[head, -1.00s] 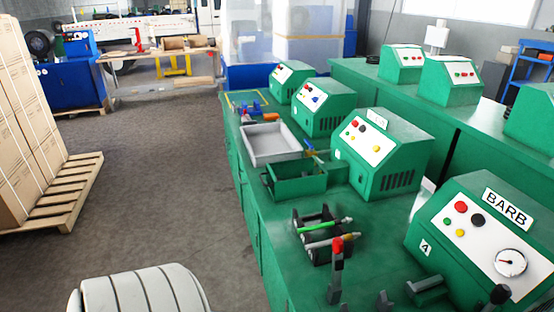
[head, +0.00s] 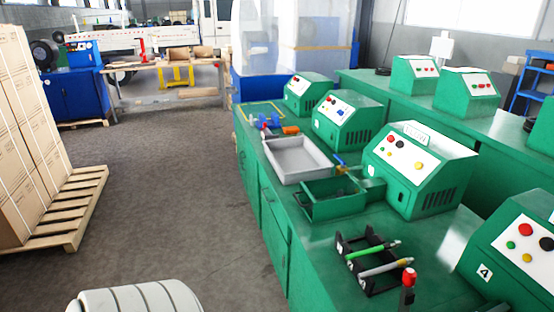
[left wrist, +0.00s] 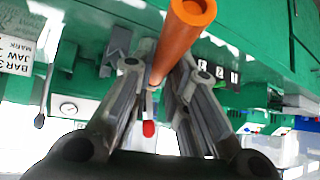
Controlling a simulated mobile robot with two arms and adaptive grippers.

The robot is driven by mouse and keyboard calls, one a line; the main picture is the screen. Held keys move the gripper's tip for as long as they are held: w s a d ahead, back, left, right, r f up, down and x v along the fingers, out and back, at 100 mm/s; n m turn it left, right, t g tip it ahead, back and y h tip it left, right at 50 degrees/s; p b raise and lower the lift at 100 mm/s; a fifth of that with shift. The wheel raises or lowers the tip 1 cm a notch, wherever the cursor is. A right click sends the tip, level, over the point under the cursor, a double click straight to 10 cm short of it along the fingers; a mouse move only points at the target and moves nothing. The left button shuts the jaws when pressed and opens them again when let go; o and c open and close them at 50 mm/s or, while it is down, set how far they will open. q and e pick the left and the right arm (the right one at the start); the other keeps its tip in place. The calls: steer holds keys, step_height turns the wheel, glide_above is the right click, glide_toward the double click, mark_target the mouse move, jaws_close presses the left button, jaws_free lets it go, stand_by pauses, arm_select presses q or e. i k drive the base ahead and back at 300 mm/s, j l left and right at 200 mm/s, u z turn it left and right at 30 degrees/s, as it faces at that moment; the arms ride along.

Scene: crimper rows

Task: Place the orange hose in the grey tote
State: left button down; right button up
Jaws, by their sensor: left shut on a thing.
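In the left wrist view my left gripper (left wrist: 157,80) is shut on the orange hose (left wrist: 182,38), a smooth tube with an open round end toward the top of the picture. The hose's other end is hidden between the fingers. In the head view neither gripper nor the held hose shows. The grey tote (head: 298,157), a shallow open tray, sits on the green bench left of the machines and looks empty.
A green open box (head: 332,208) stands just in front of the tote. A black rack (head: 352,262) holds a green and a grey hose. Green machines (head: 420,165) line the bench. A pallet (head: 75,205) with cartons stands at left; the floor between is clear.

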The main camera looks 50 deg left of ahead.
mark_target(293, 164)
steer(key=j, duration=0.7)
steer(key=i+j, duration=0.1)
steer(key=j, duration=0.55)
steer(key=i+j, duration=0.1)
steer(key=j, duration=0.6)
steer(key=i+j, duration=0.1)
steer(key=j, duration=0.25)
steer(key=i+j, duration=0.15)
steer(key=j, duration=0.25)
steer(key=i+j, duration=0.1)
steer(key=j, duration=0.25)
steer(key=i+j, duration=0.1)
steer(key=j, duration=0.25)
steer(key=i+j+u, duration=0.1)
steer(key=j, duration=0.25)
steer(key=i+j, duration=0.6)
steer(key=i, duration=0.15)
